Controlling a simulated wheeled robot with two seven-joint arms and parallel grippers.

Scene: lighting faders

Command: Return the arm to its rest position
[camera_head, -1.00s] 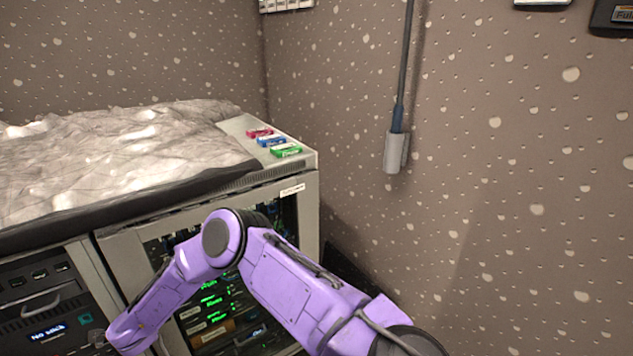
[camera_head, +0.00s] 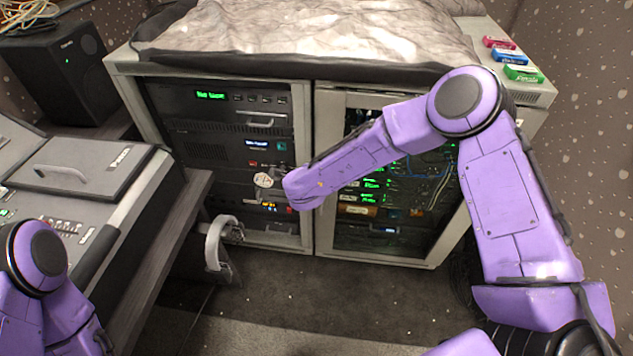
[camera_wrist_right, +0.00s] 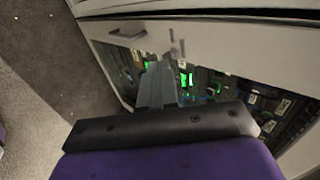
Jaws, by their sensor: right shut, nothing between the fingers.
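My right arm comes in from the lower right in the head view. Its elbow is in front of the rack cabinet's upper right corner, and its forearm slopes down to the left across the cabinet front. In the right wrist view, my right gripper (camera_wrist_right: 163,82) is shut and empty, with dark grey fingers pointing towards the rack's framed door (camera_wrist_right: 205,50). I cannot tell whether they touch it. My left arm shows only as purple links at the lower left; its gripper is out of view.
The rack cabinet (camera_head: 314,205) holds lit equipment. Several coloured boxes (camera_head: 512,57) lie on its top beside a crumpled grey cover (camera_head: 320,30). A console (camera_head: 95,180) stands on a desk at left, with a grey curved object (camera_head: 212,246) beside it. Carpet (camera_head: 330,300) in front is open.

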